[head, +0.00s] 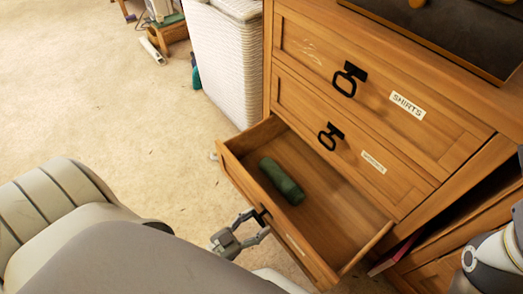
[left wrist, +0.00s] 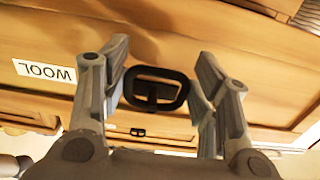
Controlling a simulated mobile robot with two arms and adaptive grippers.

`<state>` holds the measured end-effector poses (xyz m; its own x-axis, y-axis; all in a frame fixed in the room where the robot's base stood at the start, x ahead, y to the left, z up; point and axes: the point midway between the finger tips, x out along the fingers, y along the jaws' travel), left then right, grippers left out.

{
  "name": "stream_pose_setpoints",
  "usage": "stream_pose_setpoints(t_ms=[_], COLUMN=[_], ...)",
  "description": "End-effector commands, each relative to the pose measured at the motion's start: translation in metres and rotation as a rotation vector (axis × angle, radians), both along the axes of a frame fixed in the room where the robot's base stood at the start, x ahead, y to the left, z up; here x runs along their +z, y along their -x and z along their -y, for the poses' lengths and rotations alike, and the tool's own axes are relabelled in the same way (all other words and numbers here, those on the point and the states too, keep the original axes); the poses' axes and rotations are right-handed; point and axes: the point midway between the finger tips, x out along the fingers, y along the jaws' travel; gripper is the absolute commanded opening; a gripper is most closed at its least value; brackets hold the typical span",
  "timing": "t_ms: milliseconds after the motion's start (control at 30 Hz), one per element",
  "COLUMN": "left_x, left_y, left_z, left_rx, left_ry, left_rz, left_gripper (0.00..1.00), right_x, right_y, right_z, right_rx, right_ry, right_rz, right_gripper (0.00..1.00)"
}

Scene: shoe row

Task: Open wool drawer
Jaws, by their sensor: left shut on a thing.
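The wool drawer (head: 290,234) is the low wooden drawer in the head view, and it stands pulled out with its inside showing. A dark green rolled item (head: 282,181) lies in it. The left wrist view shows its WOOL label (left wrist: 45,72) and its black loop handle (left wrist: 152,92). My left gripper (head: 258,224) is at the drawer front, shut on the handle; in the left wrist view its fingers (left wrist: 160,80) stand on both sides of the loop. My left arm hides part of the floor below. My right gripper is out of view.
Above are a shut drawer with a small label (head: 373,162) and the shut SHIRTS drawer (head: 407,105), both with black handles. A white woven hamper (head: 226,62) stands beside the dresser. Carpet (head: 110,110) is open at the left.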

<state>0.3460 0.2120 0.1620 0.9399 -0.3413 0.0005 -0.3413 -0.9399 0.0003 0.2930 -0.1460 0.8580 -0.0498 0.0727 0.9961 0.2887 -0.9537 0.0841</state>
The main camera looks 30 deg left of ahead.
Motion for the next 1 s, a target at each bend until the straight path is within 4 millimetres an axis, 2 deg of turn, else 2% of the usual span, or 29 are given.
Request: stream_pose_setpoints(t_ms=[467, 500, 600, 1000], left_x=[-0.0016, -0.0017, -0.0015, -0.0008], left_y=[0.0043, 0.0043, 0.004, 0.0073], left_z=[-0.0014, -0.0014, -0.0013, -0.0028], left_rx=[0.0, 0.0, 0.0, 0.0], left_ry=[-0.001, -0.001, -0.001, -0.002], left_rz=[-0.004, -0.004, -0.004, -0.002], left_gripper=[0.13, 0.58, 0.71, 0.72], right_x=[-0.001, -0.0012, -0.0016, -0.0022], right_y=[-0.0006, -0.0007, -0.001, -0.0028], right_z=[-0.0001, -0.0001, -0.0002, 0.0], right_rx=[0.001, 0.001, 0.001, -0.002], right_ry=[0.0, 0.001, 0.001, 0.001], right_rz=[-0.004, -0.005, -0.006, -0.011], right_gripper=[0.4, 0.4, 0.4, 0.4])
